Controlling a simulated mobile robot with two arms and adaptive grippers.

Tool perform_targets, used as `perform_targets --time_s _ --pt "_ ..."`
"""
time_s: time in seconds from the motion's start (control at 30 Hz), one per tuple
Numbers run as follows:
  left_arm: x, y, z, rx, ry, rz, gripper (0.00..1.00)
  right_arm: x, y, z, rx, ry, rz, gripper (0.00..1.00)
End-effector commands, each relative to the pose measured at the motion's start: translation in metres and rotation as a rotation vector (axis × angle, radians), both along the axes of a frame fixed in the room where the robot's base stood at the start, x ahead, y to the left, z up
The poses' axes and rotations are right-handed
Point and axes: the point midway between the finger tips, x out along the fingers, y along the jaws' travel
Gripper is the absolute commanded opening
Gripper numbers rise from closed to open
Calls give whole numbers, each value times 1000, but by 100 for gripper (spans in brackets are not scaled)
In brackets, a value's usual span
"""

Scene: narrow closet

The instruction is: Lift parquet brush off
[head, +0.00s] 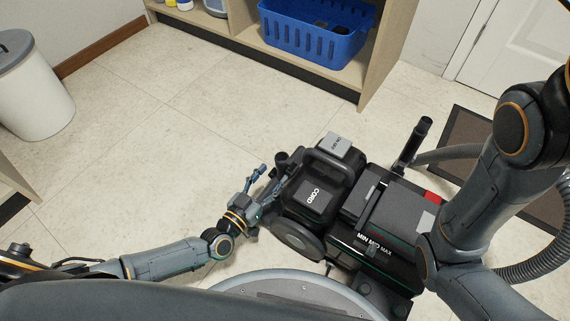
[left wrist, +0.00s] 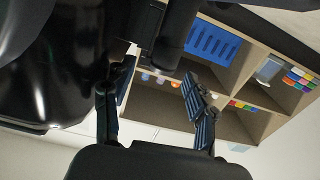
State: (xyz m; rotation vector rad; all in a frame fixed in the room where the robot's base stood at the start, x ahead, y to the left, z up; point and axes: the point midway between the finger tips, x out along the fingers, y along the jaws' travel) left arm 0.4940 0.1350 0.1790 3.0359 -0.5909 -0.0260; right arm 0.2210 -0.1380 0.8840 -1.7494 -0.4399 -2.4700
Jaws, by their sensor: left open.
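A black and grey vacuum cleaner (head: 385,215), marked CORD and MIN MID MAX, stands on the floor in the head view. I cannot make out the parquet brush for certain. A dark part (head: 283,159) sticks out at the vacuum's left end, close to my left gripper. My left gripper (head: 268,182) is open beside that end, with its fingers apart. In the left wrist view, the fingers (left wrist: 155,112) stand apart with nothing held between them. A black tube-like part (left wrist: 178,35) shows just beyond them, and a large black body fills the left. My right gripper is not in view.
A wooden shelf (head: 377,62) with a blue basket (head: 312,42) stands at the back. A grey-lidded bin (head: 35,105) is at the far left. A ribbed hose (head: 540,252) and a dark mat (head: 470,135) lie at the right. The left floor is clear.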

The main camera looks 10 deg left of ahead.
Motion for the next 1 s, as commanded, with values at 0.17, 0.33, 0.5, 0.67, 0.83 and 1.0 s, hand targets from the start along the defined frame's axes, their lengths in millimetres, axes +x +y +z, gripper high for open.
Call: perform_targets --time_s 0.17,0.33,0.5,0.67,0.83,1.0 --pt "37 -14 1 -4 -11 2 57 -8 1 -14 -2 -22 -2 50" --pt "58 -23 2 -3 -8 1 57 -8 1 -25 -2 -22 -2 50" --pt "67 -26 4 -4 -7 1 57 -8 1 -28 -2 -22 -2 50" --pt "69 -27 5 -3 -6 1 57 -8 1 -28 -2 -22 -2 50" --pt "68 -27 5 -3 -6 1 50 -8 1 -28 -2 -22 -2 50" --pt "68 -27 5 -3 -6 2 16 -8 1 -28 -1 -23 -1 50"
